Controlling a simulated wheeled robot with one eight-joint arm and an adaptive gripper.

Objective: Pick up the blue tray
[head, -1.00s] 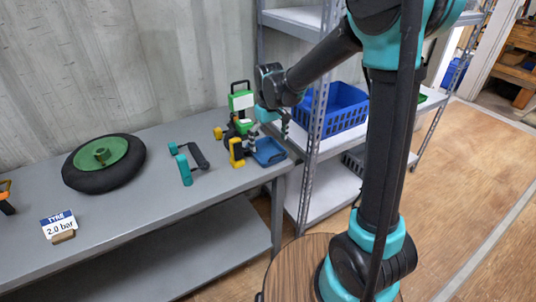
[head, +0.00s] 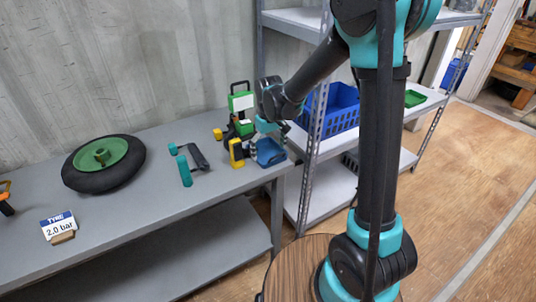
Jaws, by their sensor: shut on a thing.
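The small blue tray (head: 270,154) is at the right end of the grey workbench. My gripper (head: 268,138) points down at it from above and is shut on it, at its back side. The fingertips are small and partly hidden, so the exact grip on the rim is unclear. The tray looks a little tilted, and I cannot tell whether it is clear of the bench top.
A yellow-and-black tool (head: 236,153) stands close left of the tray, with a green-and-white item (head: 240,102) behind. A teal-handled tool (head: 185,170) and a wheel (head: 103,162) lie farther left. A shelf with a blue basket (head: 340,108) stands right.

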